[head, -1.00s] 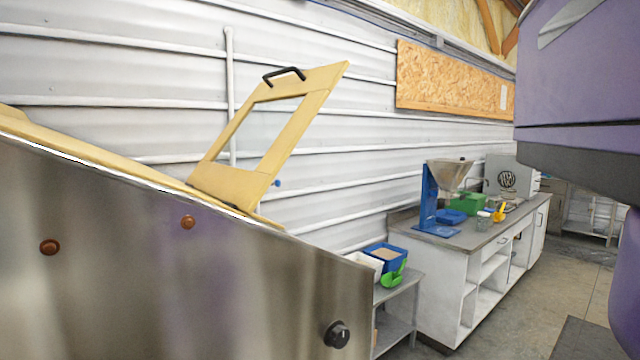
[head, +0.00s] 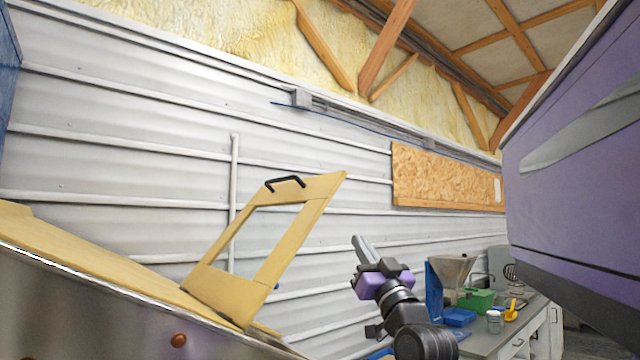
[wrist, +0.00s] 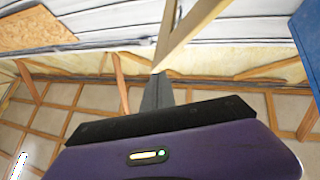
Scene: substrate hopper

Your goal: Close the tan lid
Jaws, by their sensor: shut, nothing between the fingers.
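The tan lid (head: 288,238) stands open, tilted up from the tan top of the steel hopper (head: 100,318). It has a window opening in its middle and a black handle (head: 285,183) at its upper edge. My gripper (head: 358,240) is to the right of the lid in the head view, pointing up, shut and empty. It appears apart from the lid there. In the wrist view the shut fingers (wrist: 158,82) point up, and a tan bar of the lid (wrist: 190,25) shows just beyond them; I cannot tell the gap.
A counter (head: 505,335) at the right holds a blue stand with a funnel (head: 452,272), a green box (head: 476,300) and a yellow scoop (head: 513,309). A white ribbed wall with a vertical pipe (head: 234,190) is behind the lid.

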